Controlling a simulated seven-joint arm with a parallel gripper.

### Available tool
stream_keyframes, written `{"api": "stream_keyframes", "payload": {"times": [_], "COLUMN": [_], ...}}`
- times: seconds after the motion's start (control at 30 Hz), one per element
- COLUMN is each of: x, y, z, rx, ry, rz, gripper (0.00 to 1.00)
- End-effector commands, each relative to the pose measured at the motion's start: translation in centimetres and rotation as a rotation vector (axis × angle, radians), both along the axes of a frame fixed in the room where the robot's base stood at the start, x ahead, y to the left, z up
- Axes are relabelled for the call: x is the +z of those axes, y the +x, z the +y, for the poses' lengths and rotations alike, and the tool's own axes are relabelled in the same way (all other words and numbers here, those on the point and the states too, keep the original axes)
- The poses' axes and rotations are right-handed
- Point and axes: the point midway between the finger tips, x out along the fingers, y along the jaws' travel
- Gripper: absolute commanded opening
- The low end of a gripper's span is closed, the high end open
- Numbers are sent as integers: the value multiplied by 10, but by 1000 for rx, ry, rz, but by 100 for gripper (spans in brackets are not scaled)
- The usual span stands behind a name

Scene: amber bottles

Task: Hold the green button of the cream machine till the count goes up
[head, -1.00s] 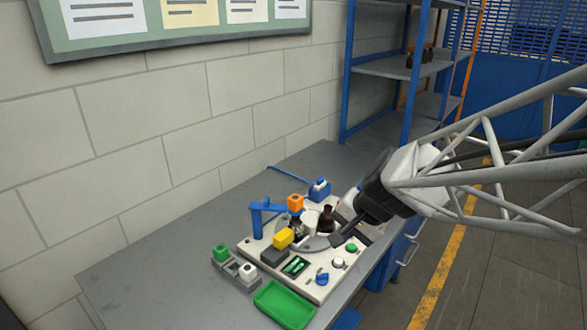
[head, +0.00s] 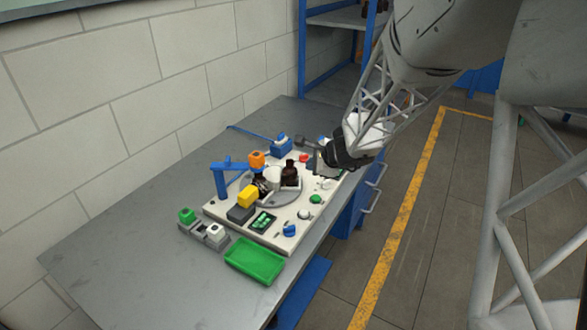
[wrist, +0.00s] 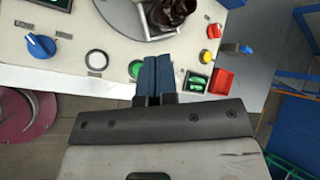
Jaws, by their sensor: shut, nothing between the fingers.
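The cream machine (head: 276,238) sits on the grey bench, with a round turntable and amber bottles (head: 290,173) on it. Its green button (head: 316,198) is on the near right part of the top. In the wrist view the green button (wrist: 135,68) shows just left of my fingertips and is partly hidden. My gripper (head: 303,141) is shut and empty, over the machine's far right end, apart from the button as far as I can tell. Its closed fingers (wrist: 161,58) also show in the wrist view. The dark display (head: 262,222) has green marks too small to read.
A white button (head: 304,214) and a blue knob (head: 290,230) are near the green button. A red button (head: 304,157) is farther back. A green tray (head: 255,262) lies in front. A red tray (wrist: 221,83) is right of my fingers.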

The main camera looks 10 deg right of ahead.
Motion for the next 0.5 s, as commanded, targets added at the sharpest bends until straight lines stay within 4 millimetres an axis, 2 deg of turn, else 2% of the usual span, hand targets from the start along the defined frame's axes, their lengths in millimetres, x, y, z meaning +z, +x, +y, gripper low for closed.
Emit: {"api": "stream_keyframes", "payload": {"times": [0.2,0.5], "x": [-19,-23], "y": [16,19], "z": [-16,-19], "rx": [-106,-130], "ry": [50,61], "rz": [22,25], "gripper": [0,0]}}
